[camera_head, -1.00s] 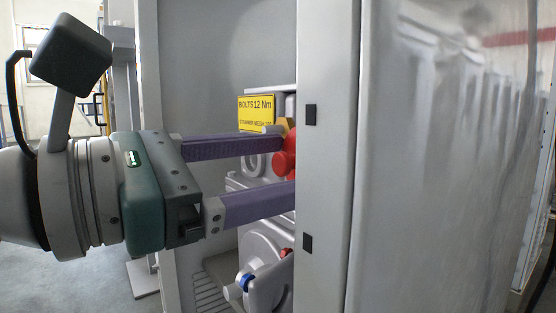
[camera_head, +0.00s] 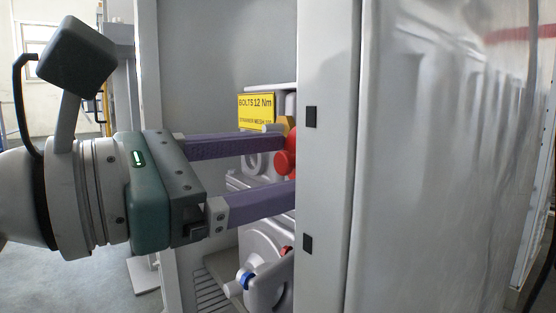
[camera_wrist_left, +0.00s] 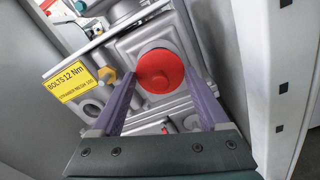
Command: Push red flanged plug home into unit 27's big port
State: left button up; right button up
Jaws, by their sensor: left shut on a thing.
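The red flanged plug (camera_wrist_left: 160,71) shows as a round red disc in front of the grey unit (camera_wrist_left: 128,48) in the left wrist view. In the head view only part of the plug (camera_head: 284,163) shows beside the cabinet's front post. My left gripper (camera_wrist_left: 160,78) is shut on the plug, one long purple finger on each side. The big port is hidden behind the plug's disc, and I cannot tell how deep the plug sits. My right gripper is in neither view.
The grey cabinet post (camera_head: 325,215) stands close to the right of my fingers and hides the lower fingertip. A yellow bolts label (camera_head: 256,112) and an orange-yellow fitting (camera_wrist_left: 106,75) are near the plug. A blue-ringed fitting (camera_head: 246,281) is below.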

pick_arm(q)
jog(key=shift+x, duration=1.55)
jog(key=o, duration=1.2)
jog(key=shift+a, duration=0.1)
jog(key=shift+v, duration=4)
